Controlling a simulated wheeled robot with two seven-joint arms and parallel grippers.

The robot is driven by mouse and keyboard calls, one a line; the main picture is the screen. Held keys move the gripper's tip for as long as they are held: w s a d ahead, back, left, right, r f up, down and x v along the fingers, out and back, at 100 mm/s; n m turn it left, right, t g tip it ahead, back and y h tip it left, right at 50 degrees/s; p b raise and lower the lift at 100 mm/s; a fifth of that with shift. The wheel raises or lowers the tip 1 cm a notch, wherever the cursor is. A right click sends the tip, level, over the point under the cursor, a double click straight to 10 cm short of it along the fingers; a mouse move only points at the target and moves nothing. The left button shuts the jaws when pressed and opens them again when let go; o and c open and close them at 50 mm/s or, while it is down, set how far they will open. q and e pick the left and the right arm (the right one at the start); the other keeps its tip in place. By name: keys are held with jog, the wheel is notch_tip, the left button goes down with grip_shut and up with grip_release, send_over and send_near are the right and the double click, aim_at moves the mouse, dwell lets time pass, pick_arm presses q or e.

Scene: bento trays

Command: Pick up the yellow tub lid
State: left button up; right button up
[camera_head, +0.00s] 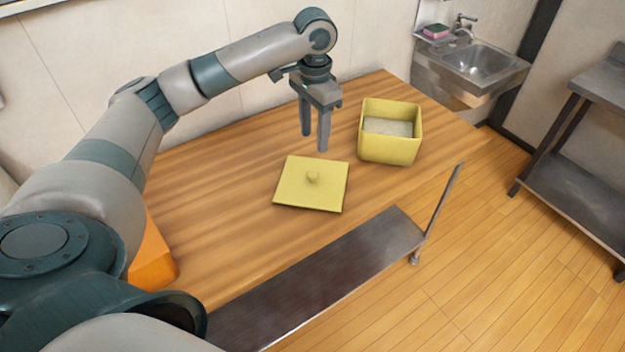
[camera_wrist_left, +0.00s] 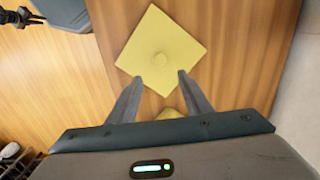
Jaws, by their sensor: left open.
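A small part of the tub (camera_wrist_left: 170,113) shows between the fingers.
The wooden table (camera_head: 215,230) is clear around the lid and tub. An orange object (camera_head: 152,262) is partly hidden behind my left arm. A metal shelf (camera_head: 330,275) runs below the table's front edge. A sink (camera_head: 482,60) hangs on the back wall.

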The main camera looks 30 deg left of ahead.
pick_arm(q)
jog(key=p, duration=0.1)
send_over(312, 173)
jog(key=f, duration=0.6)
jog(key=shift+w+d+f, duration=0.15)
jog(key=shift+w+f, duration=0.1)
jog(key=shift+f, duration=0.1)
jog(key=shift+f, duration=0.1)
jog(key=shift+s+f+p, duration=0.1)
jog(key=shift+f+p, duration=0.25)
jog(key=shift+p, duration=0.15)
notch_tip(312, 173, down, 3)
jog(key=shift+s+p, duration=0.15)
jog(key=shift+p, duration=0.5)
jog(key=shift+f, duration=0.65)
grip_shut()
